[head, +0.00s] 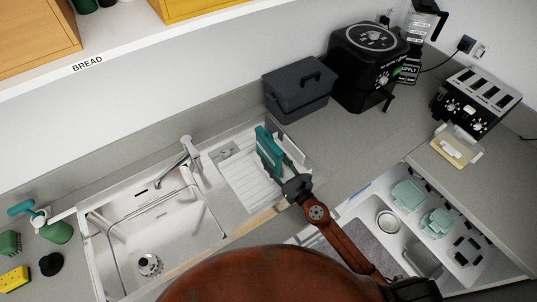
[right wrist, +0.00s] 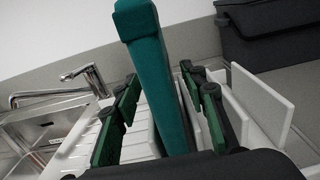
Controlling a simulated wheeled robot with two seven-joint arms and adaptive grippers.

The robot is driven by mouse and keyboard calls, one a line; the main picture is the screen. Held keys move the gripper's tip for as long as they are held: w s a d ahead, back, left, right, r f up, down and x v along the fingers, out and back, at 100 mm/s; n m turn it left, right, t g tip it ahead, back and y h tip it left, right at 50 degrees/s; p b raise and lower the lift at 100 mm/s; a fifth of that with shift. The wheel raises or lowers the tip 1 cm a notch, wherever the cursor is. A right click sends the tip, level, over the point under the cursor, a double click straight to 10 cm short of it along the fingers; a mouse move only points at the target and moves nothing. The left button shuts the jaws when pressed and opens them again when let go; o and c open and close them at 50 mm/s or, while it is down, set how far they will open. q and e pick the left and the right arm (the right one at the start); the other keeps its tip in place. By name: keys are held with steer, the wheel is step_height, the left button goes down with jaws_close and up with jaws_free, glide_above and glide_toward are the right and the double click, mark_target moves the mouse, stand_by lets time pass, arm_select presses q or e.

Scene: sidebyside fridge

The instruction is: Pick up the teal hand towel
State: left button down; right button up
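The teal hand towel (head: 265,143) stands upright as a narrow folded slab among white upright dividers (head: 294,151) at the back right of the ribbed draining board. In the right wrist view the towel (right wrist: 150,60) rises through the middle of the picture. My right gripper (head: 279,165) is at the towel, reaching in from the front right. In the right wrist view its green-padded fingers (right wrist: 160,105) are apart, one on each side of the towel, with gaps visible. The towel's lower end is hidden by the gripper. My left gripper is not in view.
The sink (head: 150,235) with its faucet (head: 190,153) lies left of the draining board. A dark grey bin (head: 298,90) stands close behind the towel. An open drawer (head: 412,225) with dishes is at the lower right.

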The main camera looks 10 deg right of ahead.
mark_target(269, 153)
steer(key=x, duration=0.4)
steer(key=shift+d+f, duration=0.1)
steer(key=shift+f, duration=0.1)
steer(key=shift+s, duration=0.1)
steer(key=shift+c, duration=0.6)
jaws_close()
